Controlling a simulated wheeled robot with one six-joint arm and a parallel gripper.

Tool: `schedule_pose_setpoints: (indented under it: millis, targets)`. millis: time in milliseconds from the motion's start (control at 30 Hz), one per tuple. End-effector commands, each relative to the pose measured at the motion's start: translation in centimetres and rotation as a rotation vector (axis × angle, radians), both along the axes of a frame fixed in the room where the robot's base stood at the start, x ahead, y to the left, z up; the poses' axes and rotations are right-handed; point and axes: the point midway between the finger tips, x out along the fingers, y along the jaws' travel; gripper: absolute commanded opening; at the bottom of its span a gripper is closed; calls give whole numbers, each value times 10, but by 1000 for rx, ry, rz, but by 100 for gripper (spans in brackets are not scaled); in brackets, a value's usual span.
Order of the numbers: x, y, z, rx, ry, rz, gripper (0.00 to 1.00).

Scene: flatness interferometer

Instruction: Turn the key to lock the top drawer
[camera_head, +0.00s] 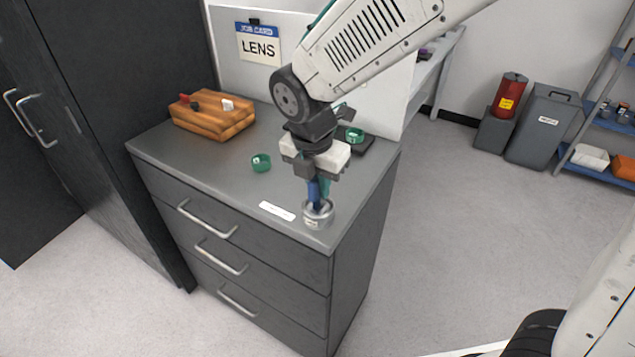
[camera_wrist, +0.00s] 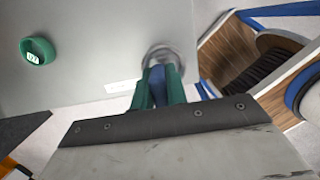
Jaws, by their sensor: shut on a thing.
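The top drawer (camera_head: 225,224) is the uppermost of three in a grey cabinet and looks closed. A round metal lock (camera_head: 317,219) stands on the cabinet top at its front right corner, by a white label (camera_head: 277,211); it also shows in the wrist view (camera_wrist: 160,52). My gripper (camera_head: 319,198) points down over the lock, its green fingers shut on a blue key (camera_head: 313,190). The key also shows between the fingers in the wrist view (camera_wrist: 157,82). Its lower end and its angle in the lock are hidden.
A green ring-like piece (camera_head: 261,162) lies left of my gripper, and another (camera_head: 354,134) sits on a dark pad behind. A wooden block (camera_head: 212,115) stands at the back left. A white panel with a LENS card (camera_head: 259,46) rises behind.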

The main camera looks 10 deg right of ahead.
Motion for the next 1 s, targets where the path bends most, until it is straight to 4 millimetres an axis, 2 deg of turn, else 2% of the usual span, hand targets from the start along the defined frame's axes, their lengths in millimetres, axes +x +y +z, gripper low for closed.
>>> schedule_pose_setpoints:
  millis: [533,1000]
  targets:
    - [0,0,5,0,0,0,0]
    - [0,0,28,0,-1,0,0]
